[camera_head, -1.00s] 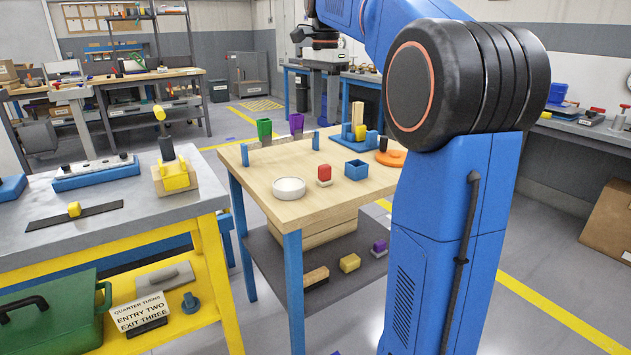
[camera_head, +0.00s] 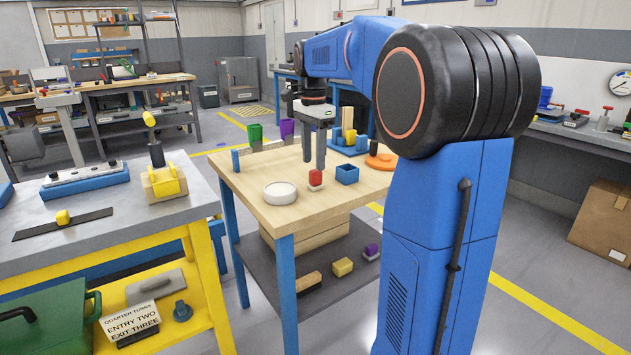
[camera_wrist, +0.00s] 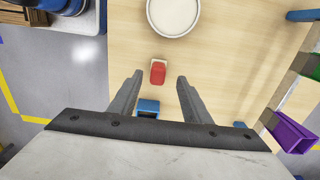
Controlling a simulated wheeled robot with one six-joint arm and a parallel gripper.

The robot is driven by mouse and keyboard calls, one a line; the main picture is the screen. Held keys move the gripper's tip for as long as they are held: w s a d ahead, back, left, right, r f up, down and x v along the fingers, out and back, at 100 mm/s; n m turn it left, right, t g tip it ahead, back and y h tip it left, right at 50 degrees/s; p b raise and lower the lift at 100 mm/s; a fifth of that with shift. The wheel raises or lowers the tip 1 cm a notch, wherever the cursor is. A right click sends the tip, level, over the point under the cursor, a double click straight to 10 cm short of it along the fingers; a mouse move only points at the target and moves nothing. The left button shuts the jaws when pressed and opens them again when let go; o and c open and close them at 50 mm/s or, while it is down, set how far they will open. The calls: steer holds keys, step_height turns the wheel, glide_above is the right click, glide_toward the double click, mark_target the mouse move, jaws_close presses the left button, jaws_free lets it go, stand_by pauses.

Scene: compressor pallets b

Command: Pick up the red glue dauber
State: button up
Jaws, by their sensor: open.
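The red glue dauber (camera_head: 315,177) stands on a small light base on the wooden table (camera_head: 250,189). In the wrist view the dauber (camera_wrist: 157,72) lies ahead of the fingertips, roughly centred between their lines. My gripper (camera_head: 314,166) points down over the table close to the dauber. In the wrist view my gripper (camera_wrist: 159,77) has its two fingers spread apart with nothing held between them. The exact gap between fingertips and dauber is hard to tell.
A round white dish (camera_head: 281,192) is left of the dauber and a blue open box (camera_head: 347,174) is right of it. Green (camera_head: 255,134) and purple (camera_head: 287,129) holders stand at the back edge. An orange disc (camera_head: 381,161) is at the right.

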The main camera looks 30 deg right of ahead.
mark_target(315, 171)
steer(key=shift+s+d+f, duration=0.1)
steer(key=shift+f, duration=1.25)
steer(key=shift+s+d+f, duration=0.1)
steer(key=shift+f, duration=1.2)
jaws_close()
steer(key=shift+r, duration=0.15)
step_height(315, 171, up, 10)
steer(key=shift+f, duration=0.1)
steer(key=c, duration=0.9)
jaws_free()
steer(key=shift+c, duration=0.6)
